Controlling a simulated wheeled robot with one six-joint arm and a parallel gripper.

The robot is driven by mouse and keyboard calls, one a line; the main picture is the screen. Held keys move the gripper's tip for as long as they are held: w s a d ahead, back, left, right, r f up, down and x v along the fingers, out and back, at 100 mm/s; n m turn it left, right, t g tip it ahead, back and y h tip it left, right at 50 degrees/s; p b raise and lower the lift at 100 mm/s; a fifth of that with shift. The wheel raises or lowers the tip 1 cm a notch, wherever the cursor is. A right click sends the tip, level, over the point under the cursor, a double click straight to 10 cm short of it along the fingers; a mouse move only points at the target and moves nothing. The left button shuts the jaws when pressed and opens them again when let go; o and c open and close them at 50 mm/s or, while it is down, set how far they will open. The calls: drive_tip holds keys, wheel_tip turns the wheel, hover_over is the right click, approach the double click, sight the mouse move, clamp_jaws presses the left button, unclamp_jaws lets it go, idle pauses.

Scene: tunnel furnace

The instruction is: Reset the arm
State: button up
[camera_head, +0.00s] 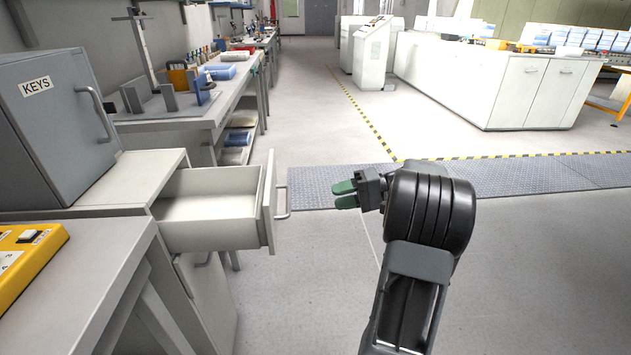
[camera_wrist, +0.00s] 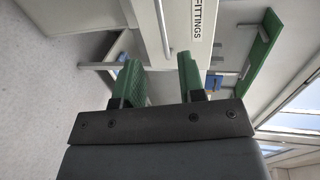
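My gripper (camera_head: 345,194) is at the centre of the head view, on the end of my raised arm, with its green fingers pointing left. It is to the right of the open drawer and apart from its handle. In the wrist view my gripper (camera_wrist: 161,80) shows its two green fingers spread apart with nothing between them. Beyond the fingers is a pale front with a bar handle and a label reading FITTINGS (camera_wrist: 197,18).
The open drawer (camera_head: 210,208) juts out from a cabinet at left and looks empty. A grey KEYS box (camera_head: 60,120) stands on top. A yellow panel (camera_head: 28,255) is at lower left. Workbenches line the left wall. A white counter (camera_head: 515,90) is far right. The floor right of me is clear.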

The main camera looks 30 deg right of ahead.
drive_tip(key=s+a+r+n+g+h+p, duration=0.1)
drive_tip(key=s+a+r+n+h+p, duration=0.1)
drive_tip(key=s+a+r+h+p, duration=0.4)
drive_tip(key=s+a+r+n+g+h+p, duration=0.1)
drive_tip(key=s+a+r+n+h+p, duration=0.2)
drive_tip(key=a+r+p, duration=1)
drive_tip(key=shift+s+a+r+g+h+p, duration=0.3)
drive_tip(key=shift+s+r+h+p, duration=1.95)
drive_tip(key=shift+p, duration=3.5)
drive_tip(key=shift+w+d+r+h, duration=0.1)
drive_tip(key=shift+w+r+h, duration=0.1)
drive_tip(key=shift+w+h, duration=0.15)
